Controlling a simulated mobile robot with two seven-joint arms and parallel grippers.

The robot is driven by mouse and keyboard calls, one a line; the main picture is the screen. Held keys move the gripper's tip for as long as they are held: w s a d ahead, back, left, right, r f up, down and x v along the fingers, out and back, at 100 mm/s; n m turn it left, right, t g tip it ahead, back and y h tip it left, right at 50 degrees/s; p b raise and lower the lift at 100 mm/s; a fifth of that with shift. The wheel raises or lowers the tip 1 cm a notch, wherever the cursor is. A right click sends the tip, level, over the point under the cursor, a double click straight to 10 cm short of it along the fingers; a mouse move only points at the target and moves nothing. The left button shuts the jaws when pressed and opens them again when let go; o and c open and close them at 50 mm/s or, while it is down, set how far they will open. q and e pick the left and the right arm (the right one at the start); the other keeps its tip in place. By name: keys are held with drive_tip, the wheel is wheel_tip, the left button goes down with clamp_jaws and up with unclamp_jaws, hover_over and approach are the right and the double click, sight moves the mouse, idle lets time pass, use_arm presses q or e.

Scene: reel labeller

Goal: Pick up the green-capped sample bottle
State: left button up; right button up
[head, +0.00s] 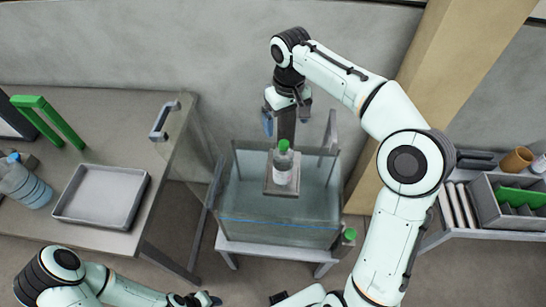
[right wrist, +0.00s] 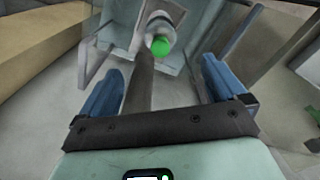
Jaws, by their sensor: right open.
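The green-capped sample bottle (head: 283,172) stands upright on a small grey platform (head: 270,187) inside a clear-walled tank (head: 235,205). It is clear with a pale label. My right gripper (head: 287,115) is open and empty, behind the bottle and apart from it. In the right wrist view, the blue fingers of my right gripper (right wrist: 158,85) are spread wide. The bottle (right wrist: 158,22) shows beyond them, its green cap toward the camera. A dark grey post runs between the fingers toward it. My left gripper (head: 198,300) is partly cut off at the bottom edge; its jaws are unclear.
The tank's walls surround the platform. Another green-capped item (head: 349,236) is by its right front corner. The left table holds a grey tray (head: 66,213), a large water bottle (head: 25,186) and a green frame (head: 45,117). A right shelf holds a grey rack (head: 483,205) and brown cup (head: 517,160).

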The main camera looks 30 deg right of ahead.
sight(284, 143)
drive_tip(key=f, duration=0.2)
drive_tip(key=f+b, duration=0.1)
drive_tip(key=f, duration=0.4)
drive_tip(key=shift+s, duration=0.3)
drive_tip(key=shift+w+f, duration=0.2)
drive_tip(key=shift+f, duration=0.5)
drive_tip(key=f, duration=0.4)
drive_tip(key=shift+w+f, duration=0.35)
drive_tip(key=shift+f, duration=0.05)
use_arm(q)
drive_tip(key=shift+s+f, duration=1.05)
drive_tip(key=shift+s, duration=0.05)
use_arm(e)
drive_tip(key=shift+c, duration=0.4)
drive_tip(key=shift+r, duration=0.1)
clamp_jaws()
